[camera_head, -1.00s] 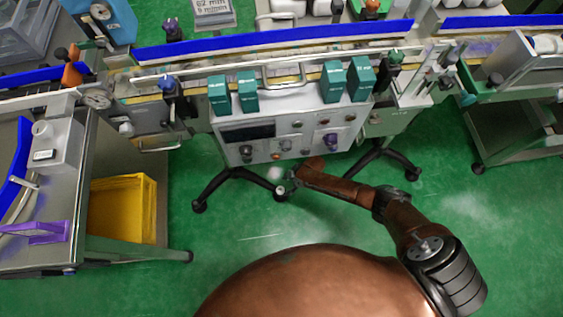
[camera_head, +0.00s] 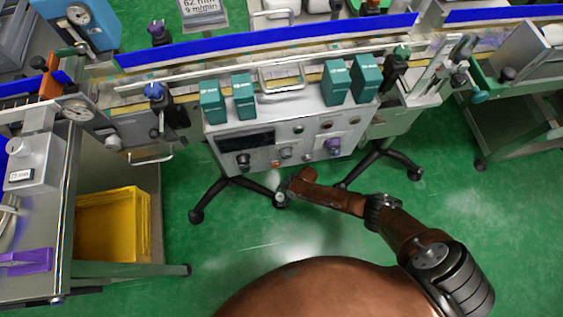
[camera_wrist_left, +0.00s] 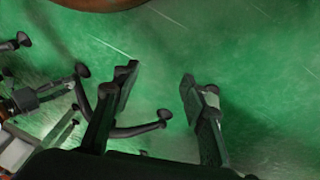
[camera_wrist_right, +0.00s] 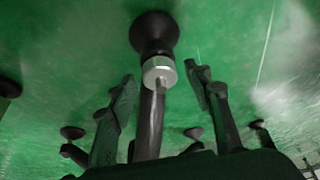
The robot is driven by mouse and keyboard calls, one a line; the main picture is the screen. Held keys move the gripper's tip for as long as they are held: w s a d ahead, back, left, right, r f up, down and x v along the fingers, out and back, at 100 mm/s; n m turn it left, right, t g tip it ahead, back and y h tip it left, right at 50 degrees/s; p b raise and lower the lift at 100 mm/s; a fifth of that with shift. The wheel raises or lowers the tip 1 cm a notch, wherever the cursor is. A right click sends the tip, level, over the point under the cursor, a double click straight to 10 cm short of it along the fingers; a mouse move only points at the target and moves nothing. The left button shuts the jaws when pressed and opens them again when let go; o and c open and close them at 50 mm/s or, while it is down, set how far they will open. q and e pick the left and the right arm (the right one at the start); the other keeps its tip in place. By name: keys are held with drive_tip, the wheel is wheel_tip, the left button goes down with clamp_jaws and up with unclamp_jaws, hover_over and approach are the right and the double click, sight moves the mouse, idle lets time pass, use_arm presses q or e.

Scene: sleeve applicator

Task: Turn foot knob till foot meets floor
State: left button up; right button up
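In the right wrist view, a round silvery foot knob (camera_wrist_right: 160,72) sits on a leg of the stand, with its black foot (camera_wrist_right: 154,33) beyond it. My right gripper (camera_wrist_right: 160,76) is open, with one finger on each side of the knob and visible gaps. In the head view, my right gripper (camera_head: 286,187) is low beside the front caster foot (camera_head: 280,200) of the machine stand, seen small. My left gripper (camera_wrist_left: 158,82) is open and empty above the green floor in the left wrist view; it is not seen in the head view. Whether the foot touches the floor is unclear.
The machine's control box (camera_head: 285,140) stands above the black-legged stand. A yellow crate (camera_head: 112,225) and a steel table (camera_head: 125,270) are at the left. The conveyor (camera_head: 270,45) runs across the back. Green floor (camera_head: 215,265) is open in front.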

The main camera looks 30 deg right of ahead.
drive_tip(key=c, duration=1)
drive_tip(key=shift+c, duration=0.2)
use_arm(q)
drive_tip(key=shift+r, duration=0.1)
use_arm(e)
drive_tip(key=shift+s+m+p, duration=0.1)
drive_tip(key=shift+m+p, duration=0.2)
drive_tip(key=shift+m, duration=0.1)
drive_tip(key=m+p, duration=0.1)
drive_tip(key=m, duration=0.1)
drive_tip(key=m+t+h+p, duration=0.1)
drive_tip(key=m, duration=0.1)
drive_tip(key=m+t+p, duration=0.1)
drive_tip(key=m, duration=0.1)
drive_tip(key=shift+s+a+h+p, duration=0.2)
drive_tip(key=shift+a+h+p, duration=0.05)
drive_tip(key=shift+h+p, duration=0.15)
drive_tip(key=shift+m, duration=1)
use_arm(q)
drive_tip(key=s+a+r+g+y, duration=0.1)
drive_tip(key=s+a+r+g, duration=0.2)
drive_tip(key=s+a+r, duration=0.2)
drive_tip(key=shift+s+a+y+p, duration=0.25)
drive_tip(key=shift+s+y+p, duration=0.05)
drive_tip(key=shift+s, duration=0.65)
use_arm(e)
drive_tip(key=shift+s+f+m+t+h, duration=0.1)
drive_tip(key=shift+m+t+h, duration=0.2)
drive_tip(key=shift+m+h, duration=0.5)
drive_tip(key=shift+m, duration=0.4)
